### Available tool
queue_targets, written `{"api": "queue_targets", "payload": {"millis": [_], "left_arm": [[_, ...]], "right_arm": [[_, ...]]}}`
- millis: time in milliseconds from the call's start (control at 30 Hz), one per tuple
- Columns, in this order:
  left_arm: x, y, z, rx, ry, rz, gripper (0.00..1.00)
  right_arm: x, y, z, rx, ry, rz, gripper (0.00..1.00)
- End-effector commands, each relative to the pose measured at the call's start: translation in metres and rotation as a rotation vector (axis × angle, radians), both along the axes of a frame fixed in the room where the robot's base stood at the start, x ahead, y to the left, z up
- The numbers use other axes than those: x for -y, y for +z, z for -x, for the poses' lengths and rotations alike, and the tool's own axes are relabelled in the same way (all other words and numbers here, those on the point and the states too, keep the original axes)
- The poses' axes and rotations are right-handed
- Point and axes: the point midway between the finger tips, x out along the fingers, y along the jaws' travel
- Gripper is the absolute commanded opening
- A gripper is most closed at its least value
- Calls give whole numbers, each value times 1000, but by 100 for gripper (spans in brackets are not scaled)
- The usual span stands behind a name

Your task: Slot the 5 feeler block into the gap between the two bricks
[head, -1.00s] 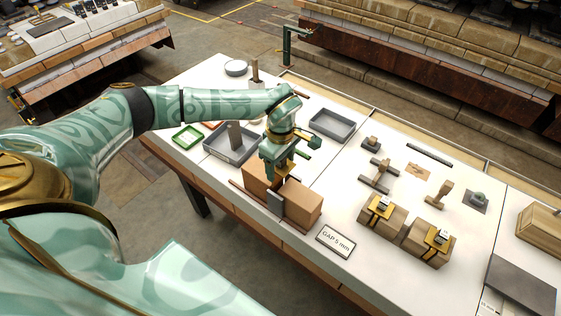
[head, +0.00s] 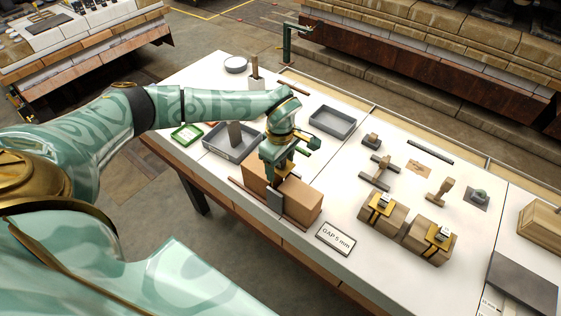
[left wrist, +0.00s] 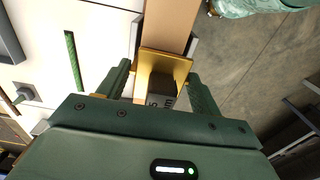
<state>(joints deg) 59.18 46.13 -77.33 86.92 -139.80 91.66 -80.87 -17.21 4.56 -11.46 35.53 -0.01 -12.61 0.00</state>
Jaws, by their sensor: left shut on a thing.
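Two tan bricks stand end to end near the front edge of the white table, a near one (head: 300,201) and a far one (head: 255,171). A grey plate (head: 275,200) stands against their side, across the gap. My left gripper (head: 279,170) is right over the gap, shut on the feeler block, whose gold plate (head: 287,171) shows under the fingers. In the left wrist view, the dark block (left wrist: 161,97), marked 5, sits between the fingers, with its gold plate (left wrist: 165,62) over the brick (left wrist: 167,25). How deep it sits is hidden. My right gripper is out of view.
A sign reading GAP 5 mm (head: 336,239) lies in front of the bricks. Two wooden stands with gold-plated blocks (head: 382,212) (head: 431,241) are to the right. Bare table lies right of the bricks.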

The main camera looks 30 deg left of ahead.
Motion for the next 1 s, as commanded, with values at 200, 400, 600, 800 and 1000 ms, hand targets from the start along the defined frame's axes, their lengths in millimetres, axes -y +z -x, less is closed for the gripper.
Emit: {"api": "queue_targets", "payload": {"millis": [200,400,600,800,1000], "left_arm": [[0,-6,0,-1,0,0,39],[0,-11,0,-1,0,0,39],[0,-16,0,-1,0,0,39],[0,-21,0,0,-1,0,39],[0,-26,0,-1,0,0,39]], "right_arm": [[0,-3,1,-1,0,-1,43],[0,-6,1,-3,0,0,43],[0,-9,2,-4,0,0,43],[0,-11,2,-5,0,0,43],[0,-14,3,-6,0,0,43]]}}
